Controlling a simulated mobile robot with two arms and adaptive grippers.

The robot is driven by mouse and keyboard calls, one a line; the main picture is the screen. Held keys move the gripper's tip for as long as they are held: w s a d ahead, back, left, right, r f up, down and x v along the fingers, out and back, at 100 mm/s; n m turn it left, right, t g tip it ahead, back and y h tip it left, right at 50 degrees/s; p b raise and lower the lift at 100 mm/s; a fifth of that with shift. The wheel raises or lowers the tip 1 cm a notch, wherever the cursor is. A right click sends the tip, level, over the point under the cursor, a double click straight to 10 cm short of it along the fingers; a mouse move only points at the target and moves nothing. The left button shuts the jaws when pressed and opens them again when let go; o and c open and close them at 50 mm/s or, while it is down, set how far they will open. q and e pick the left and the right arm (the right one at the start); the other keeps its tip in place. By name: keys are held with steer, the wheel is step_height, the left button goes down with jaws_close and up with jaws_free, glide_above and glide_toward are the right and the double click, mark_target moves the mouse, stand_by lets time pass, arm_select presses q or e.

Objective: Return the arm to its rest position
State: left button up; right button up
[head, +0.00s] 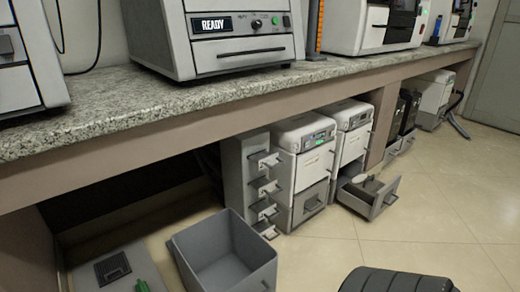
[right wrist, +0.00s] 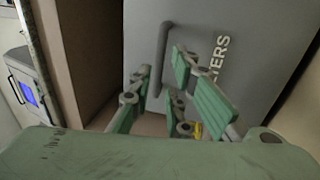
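My right gripper (right wrist: 165,88) shows in the right wrist view, with green-padded fingers spread apart and nothing between them. Beyond the fingers is a grey panel (right wrist: 235,40) with lettering ending in "TERS". A dark vertical handle (right wrist: 164,58) on that panel shows past the gap between the fingers. I cannot tell how far the fingers are from it. Neither gripper can be made out for sure in the head view. A small green piece (head: 142,286) shows at its lower left edge; I cannot tell what it belongs to.
In the head view a granite counter (head: 110,112) bears several machines, one reading READY (head: 230,45). Under it stand white units, one with an open drawer (head: 366,196). A grey open bin (head: 222,250) is on the floor. The tiled floor (head: 440,225) at right is clear.

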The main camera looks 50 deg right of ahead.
steer(key=shift+v, duration=1.05)
